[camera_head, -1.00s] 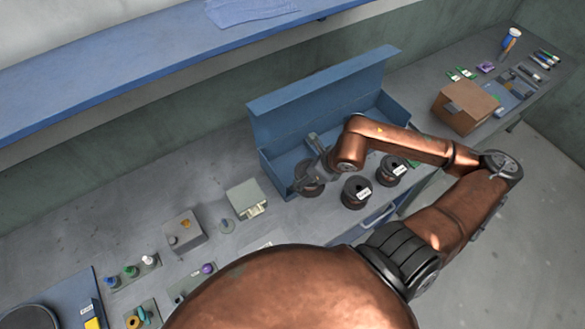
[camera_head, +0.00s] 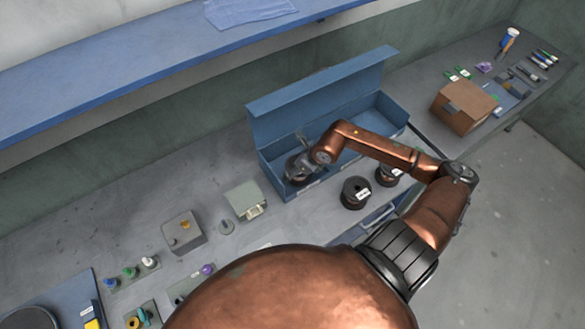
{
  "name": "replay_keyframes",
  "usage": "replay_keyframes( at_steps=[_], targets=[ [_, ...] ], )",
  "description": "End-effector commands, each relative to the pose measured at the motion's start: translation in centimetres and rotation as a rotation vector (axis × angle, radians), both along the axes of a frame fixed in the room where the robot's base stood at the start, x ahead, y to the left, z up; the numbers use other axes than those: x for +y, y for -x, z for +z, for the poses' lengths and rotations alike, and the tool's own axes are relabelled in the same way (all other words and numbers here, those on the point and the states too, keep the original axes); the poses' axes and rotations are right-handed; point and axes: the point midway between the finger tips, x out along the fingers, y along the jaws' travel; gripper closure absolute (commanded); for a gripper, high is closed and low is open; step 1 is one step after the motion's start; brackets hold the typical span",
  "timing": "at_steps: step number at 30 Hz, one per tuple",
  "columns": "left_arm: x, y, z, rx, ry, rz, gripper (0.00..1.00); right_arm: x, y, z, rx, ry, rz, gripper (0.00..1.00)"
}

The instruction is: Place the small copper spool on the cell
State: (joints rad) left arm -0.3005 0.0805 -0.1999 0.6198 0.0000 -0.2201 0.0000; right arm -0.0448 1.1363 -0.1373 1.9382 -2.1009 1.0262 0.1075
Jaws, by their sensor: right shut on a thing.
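My right gripper (camera_head: 298,165) is at the front left of the open blue box and is shut on a dark spool (camera_head: 303,177), partly hidden under the gripper. Two more dark spools with white labels stand in front of the box: one (camera_head: 355,193) in full view, and one (camera_head: 387,176) partly covered by my arm. I cannot tell for sure which thing is the cell; a grey block (camera_head: 183,233) with a small brass part on top and a pale green-grey box (camera_head: 245,199) stand to the left on the bench. My left gripper is not in view.
The blue box (camera_head: 318,88) has its lid up. A small round disc (camera_head: 226,227) lies between the grey block and the pale box. Small bottles (camera_head: 130,271) stand at the left. A cardboard box (camera_head: 464,106) is at the right. Bench behind the grey block is clear.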

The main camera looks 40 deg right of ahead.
Motion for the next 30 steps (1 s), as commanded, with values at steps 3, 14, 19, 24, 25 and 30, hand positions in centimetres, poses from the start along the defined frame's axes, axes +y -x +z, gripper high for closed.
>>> replay_keyframes(
  at_steps=[3,14,19,24,25,30],
  targets=[
    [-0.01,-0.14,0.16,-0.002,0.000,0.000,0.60,0.02,-0.13,-0.50,-0.004,0.000,-0.001,0.90],
    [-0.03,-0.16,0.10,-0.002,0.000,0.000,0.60,-0.01,-0.01,-0.64,-0.001,0.001,0.000,0.31],
    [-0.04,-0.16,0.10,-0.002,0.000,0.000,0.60,-0.02,-0.01,-0.63,-0.001,0.001,0.000,0.19],
    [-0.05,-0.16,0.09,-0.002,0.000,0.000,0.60,-0.02,-0.01,-0.63,-0.001,0.001,0.000,0.14],
    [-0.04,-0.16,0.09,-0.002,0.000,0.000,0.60,-0.02,0.00,-0.64,-0.001,0.001,0.000,0.14],
    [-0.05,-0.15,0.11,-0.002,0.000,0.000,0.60,-0.04,0.03,-0.55,-0.001,0.001,0.000,0.14]
  ],
)
